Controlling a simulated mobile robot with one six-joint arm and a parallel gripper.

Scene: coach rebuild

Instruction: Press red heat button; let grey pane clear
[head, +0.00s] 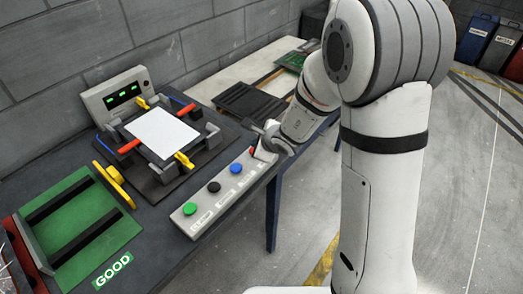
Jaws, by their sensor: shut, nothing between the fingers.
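A button strip (212,203) lies along the front edge of the bench, with a green button (190,209), a black button (214,187) and a blue button (236,169). A bit of red (252,151) shows at its far end, mostly hidden by my gripper; it looks like the red button. My gripper (262,149) is shut and empty, low over that end; I cannot tell whether it touches or presses the button. A pane (162,133), looking pale, almost white and opaque, lies flat in a fixture with red, yellow and blue clamp parts.
A grey box with a green-lit display (116,98) stands behind the fixture. A green rack with black bars (78,225) sits at the left, beside a "GOOD" label (112,270). A yellow handle (114,184) lies between. A dark ridged tray (250,103) is beyond the strip.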

